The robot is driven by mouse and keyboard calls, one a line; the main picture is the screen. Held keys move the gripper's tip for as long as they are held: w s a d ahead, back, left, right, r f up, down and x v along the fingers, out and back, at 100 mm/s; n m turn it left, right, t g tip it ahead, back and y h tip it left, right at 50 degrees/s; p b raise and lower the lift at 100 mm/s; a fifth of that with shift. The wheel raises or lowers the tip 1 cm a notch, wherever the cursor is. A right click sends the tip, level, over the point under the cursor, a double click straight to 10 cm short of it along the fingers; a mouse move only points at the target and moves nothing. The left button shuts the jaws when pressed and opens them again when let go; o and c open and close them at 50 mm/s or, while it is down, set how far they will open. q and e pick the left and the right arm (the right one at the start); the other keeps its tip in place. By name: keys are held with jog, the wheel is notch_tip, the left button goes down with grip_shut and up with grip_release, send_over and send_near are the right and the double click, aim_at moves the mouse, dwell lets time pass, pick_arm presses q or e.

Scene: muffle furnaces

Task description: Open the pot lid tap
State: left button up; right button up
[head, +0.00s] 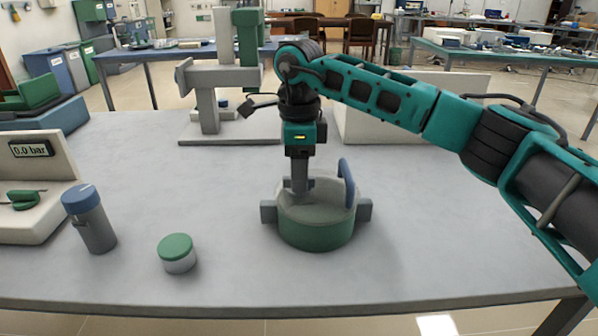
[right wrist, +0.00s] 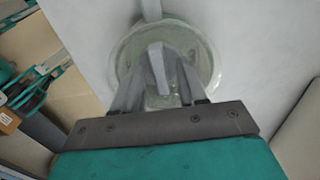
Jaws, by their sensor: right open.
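A round green pot (head: 316,232) with a pale, see-through-looking lid (head: 318,205) stands on the table. A grey lug sticks out on each side. An upright blue handle (head: 347,185) rises at the lid's right side. My right gripper (head: 299,188) points down over the left back part of the lid, left of the blue handle. In the right wrist view the lid (right wrist: 205,50) lies under my right gripper (right wrist: 157,85), whose fingers are apart with an upright grey piece (right wrist: 157,60) between them. I cannot tell whether they touch it. My left gripper is out of view.
A blue-capped grey bottle (head: 96,225) and a green-lidded jar (head: 177,253) stand left of the pot. A device with a "0.0 bar" display (head: 32,149) is at the far left. A grey-green stand (head: 215,90) is behind. The table right of the pot is clear.

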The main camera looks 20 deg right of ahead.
grip_shut()
dwell(0.3)
